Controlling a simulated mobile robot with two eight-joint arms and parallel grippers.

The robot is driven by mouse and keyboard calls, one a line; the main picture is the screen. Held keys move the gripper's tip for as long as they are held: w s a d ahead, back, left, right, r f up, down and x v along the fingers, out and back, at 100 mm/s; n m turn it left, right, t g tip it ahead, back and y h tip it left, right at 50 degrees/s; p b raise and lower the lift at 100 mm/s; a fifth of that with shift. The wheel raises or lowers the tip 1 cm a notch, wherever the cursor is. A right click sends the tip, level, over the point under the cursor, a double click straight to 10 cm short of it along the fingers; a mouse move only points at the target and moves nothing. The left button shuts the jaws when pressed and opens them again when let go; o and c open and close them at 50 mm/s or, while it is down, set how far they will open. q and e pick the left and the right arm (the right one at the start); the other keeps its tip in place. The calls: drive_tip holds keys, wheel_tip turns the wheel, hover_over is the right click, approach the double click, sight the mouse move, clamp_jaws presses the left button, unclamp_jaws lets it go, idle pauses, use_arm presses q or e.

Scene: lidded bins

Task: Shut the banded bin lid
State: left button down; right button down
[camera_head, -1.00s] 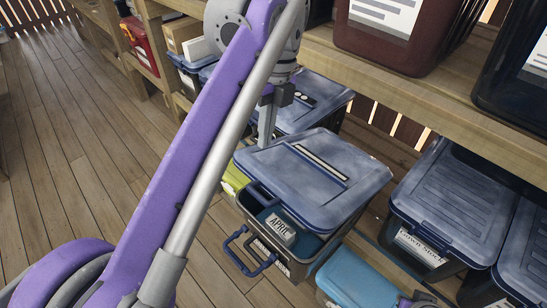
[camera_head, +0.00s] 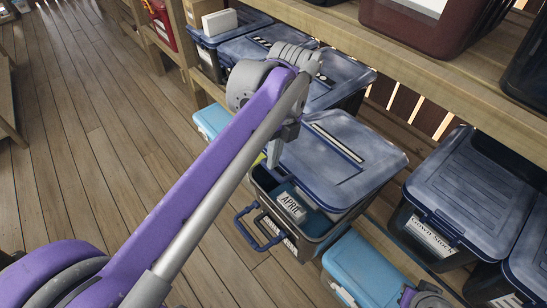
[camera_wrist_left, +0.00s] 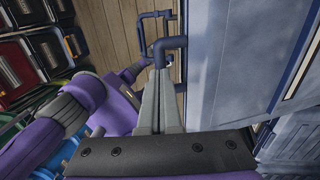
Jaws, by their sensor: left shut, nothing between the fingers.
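The banded bin (camera_head: 312,243) is a dark bin with an "APRIL" label and blue handles on its front. Its blue-grey lid (camera_head: 375,165) carries a dark and white band and sits raised at the front, leaving an open gap where the inside shows. In the left wrist view the lid (camera_wrist_left: 235,60) fills the right side, with blue handles beyond the fingertips. My left gripper (camera_head: 274,155) is at the lid's left edge, pointing down; its fingers are shut and empty in the wrist view (camera_wrist_left: 160,75). Whether they touch the lid, I cannot tell.
A light blue box (camera_head: 360,272) stands close in front of the bin. Another lidded bin (camera_head: 465,190) is to the right, and more stand behind. A wooden shelf (camera_head: 420,65) with bins runs above. The plank floor (camera_head: 90,170) at left is clear.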

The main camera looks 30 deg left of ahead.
use_arm(q)
drive_tip(key=shift+f, duration=0.25)
